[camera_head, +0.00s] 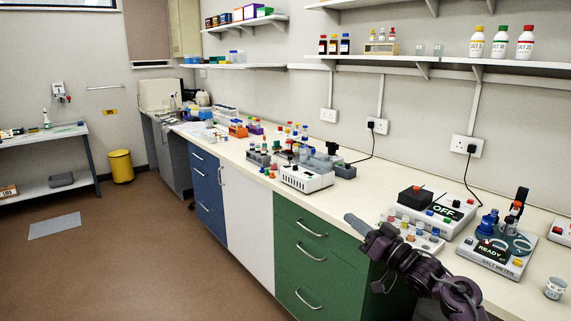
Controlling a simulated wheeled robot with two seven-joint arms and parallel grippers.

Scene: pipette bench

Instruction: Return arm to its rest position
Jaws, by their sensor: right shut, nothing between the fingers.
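My right arm reaches in from the lower right, in front of the green drawer cabinet (305,250). Its gripper (352,219) points to the upper left, beside the bench's front edge. The fingers are shut with nothing between them. The dark wrist and arm links hide part of the cabinet and the bench edge. My left gripper is not in view.
The long bench top (375,185) carries a device marked OFF (437,212), a salt meter marked READY (494,257), a white instrument (306,178) and a small cup (555,288). A rack of coloured vials (413,234) is close to my right arm.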

